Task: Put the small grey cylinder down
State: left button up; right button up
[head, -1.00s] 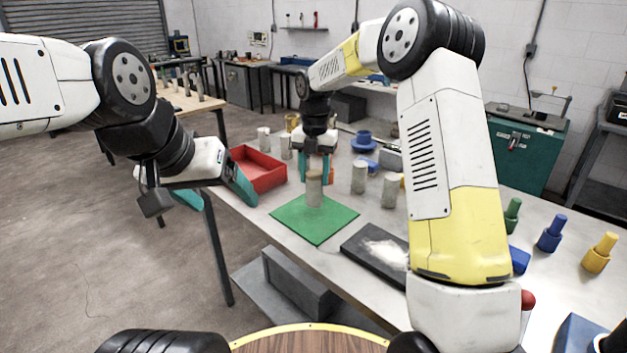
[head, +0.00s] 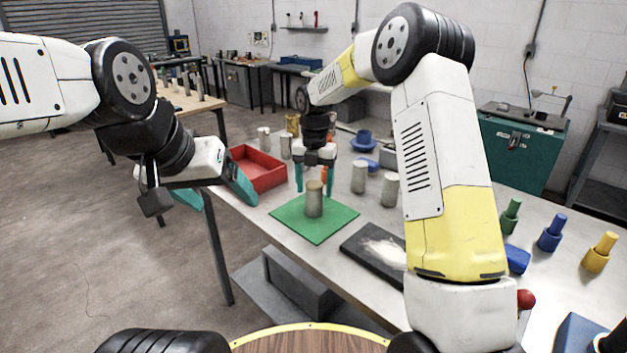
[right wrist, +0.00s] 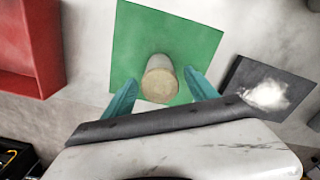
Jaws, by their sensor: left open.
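The small grey cylinder (head: 314,203) stands upright on the green mat (head: 340,222), with its tan top up. It also shows in the right wrist view (right wrist: 160,82) against the mat. My right gripper (head: 314,188) is above the mat with its teal fingers on either side of the cylinder. In the right wrist view a gap shows between each fingertip and the cylinder, so the gripper looks open. My left gripper (head: 218,195) is open and empty beside the table's left edge, away from the cylinder.
A red tray (head: 262,178) lies left of the mat, and a dark plate with a white patch (head: 378,246) lies right of it. Two grey cylinders (head: 359,178) (head: 390,190) stand behind the plate. Coloured pegs (head: 550,233) stand at the far right.

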jog(key=shift+r, duration=0.1)
notch_tip(320, 180, up, 12)
jog(key=s+d+r+m+t, duration=0.2)
jog(key=s+d+r+m, duration=0.2)
jog(key=s+r+m, duration=0.25)
jog(key=s+d+f+m+t+y, duration=0.1)
jog(key=s+d+m, duration=0.3)
jog(key=s+m, duration=0.8)
jog(key=s+d+m+t+y, duration=0.1)
jog(key=s+d+m+t, duration=0.2)
jog(key=s+m, duration=0.9)
jog(key=shift+s+d+f+m, duration=0.25)
jog(key=shift+d+f+m, duration=0.1)
jog(key=shift+d+m, duration=0.45)
jog(key=shift+d, duration=0.1)
